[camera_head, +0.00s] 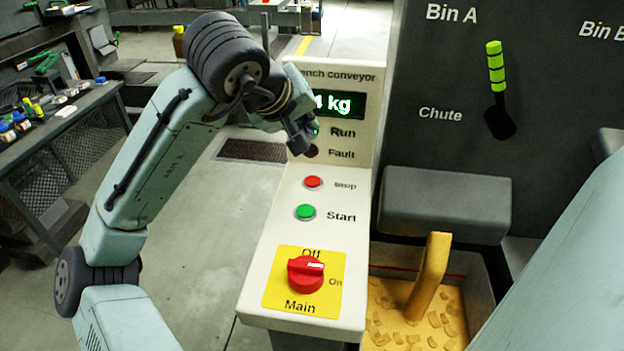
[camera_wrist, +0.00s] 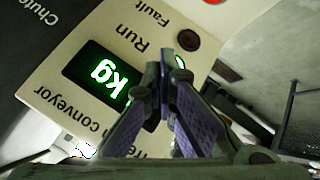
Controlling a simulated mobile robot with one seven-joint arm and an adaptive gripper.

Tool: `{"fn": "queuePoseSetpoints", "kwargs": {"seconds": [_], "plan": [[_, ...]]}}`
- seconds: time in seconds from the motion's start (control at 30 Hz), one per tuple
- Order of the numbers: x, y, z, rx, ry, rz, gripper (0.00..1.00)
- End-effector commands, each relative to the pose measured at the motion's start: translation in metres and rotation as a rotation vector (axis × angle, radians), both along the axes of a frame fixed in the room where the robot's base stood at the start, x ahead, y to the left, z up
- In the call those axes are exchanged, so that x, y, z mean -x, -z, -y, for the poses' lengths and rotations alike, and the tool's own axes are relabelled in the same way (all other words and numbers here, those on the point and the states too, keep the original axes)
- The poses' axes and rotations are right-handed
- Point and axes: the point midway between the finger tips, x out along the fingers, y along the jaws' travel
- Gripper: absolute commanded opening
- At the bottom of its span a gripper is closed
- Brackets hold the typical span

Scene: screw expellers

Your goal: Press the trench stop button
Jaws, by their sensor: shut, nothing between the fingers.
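The trench conveyor panel (camera_head: 270,240) is a cream console with a sloped face and an upright display. The red Stop button (camera_head: 313,182) sits on the slope, above the green Start button (camera_head: 305,212). My gripper (camera_head: 305,144) is shut and empty in front of the upright part, near the Run and Fault lamps, above and behind the Stop button. In the wrist view my shut fingers (camera_wrist: 165,58) partly cover the green Run lamp. The dark red Fault lamp (camera_wrist: 188,40) is beside them.
A red Main switch (camera_head: 306,275) on a yellow plate is at the panel's near end. A bin of yellow pieces (camera_head: 470,270) stands to the right, under a grey chute box (camera_head: 445,200). A tool bench (camera_head: 60,115) is at the left. Open floor lies between bench and panel.

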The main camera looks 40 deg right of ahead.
Motion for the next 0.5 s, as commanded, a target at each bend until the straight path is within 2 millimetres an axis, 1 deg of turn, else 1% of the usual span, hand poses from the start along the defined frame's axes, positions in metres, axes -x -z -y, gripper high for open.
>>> {"fn": "queuePoseSetpoints", "kwargs": {"seconds": [0.17,0.2,0.4,0.5], "plan": [[0.000,0.018,-0.001,-0.002,-0.001,-0.001,0.00],[0.000,0.027,-0.001,-0.002,-0.001,0.000,0.00],[-0.001,0.058,-0.001,-0.001,-0.002,0.000,0.00],[0.000,0.069,0.000,-0.001,-0.001,-0.001,0.00]]}}
